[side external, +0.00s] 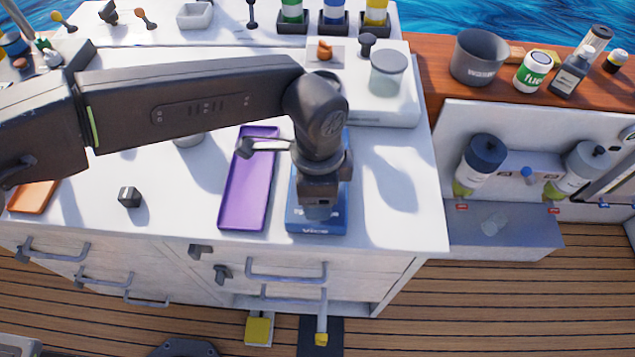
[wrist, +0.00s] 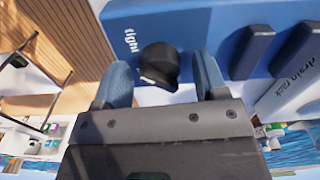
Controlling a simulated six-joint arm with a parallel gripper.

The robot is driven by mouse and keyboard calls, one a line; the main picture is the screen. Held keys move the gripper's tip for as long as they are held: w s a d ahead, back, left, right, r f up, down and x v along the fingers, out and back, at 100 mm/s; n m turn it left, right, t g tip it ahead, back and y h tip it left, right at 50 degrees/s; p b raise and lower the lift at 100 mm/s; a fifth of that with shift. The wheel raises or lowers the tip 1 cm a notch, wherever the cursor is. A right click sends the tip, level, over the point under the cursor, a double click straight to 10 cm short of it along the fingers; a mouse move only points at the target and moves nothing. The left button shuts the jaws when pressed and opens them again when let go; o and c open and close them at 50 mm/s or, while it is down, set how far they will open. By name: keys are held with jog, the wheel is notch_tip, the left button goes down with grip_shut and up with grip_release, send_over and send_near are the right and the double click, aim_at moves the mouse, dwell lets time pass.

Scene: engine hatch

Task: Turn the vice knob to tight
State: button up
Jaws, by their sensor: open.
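The blue vice (side external: 316,226) stands near the front edge of the white counter, labelled on its front. My gripper (side external: 318,205) points down over it and hides much of it in the side external view. In the wrist view, the black vice knob (wrist: 160,66) sits by the word "tight" on the blue vice body (wrist: 205,25). The open fingers of my gripper (wrist: 162,74) stand to either side of the knob, with a visible gap on each side. The knob is hidden behind my gripper in the side external view.
A purple tray (side external: 248,190) lies just left of the vice. A small dark cube (side external: 129,197) sits farther left. Drawer handles (side external: 287,273) stick out below. The counter right of the vice is clear.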

notch_tip(320, 180, up, 14)
dwell(0.5)
dwell(0.5)
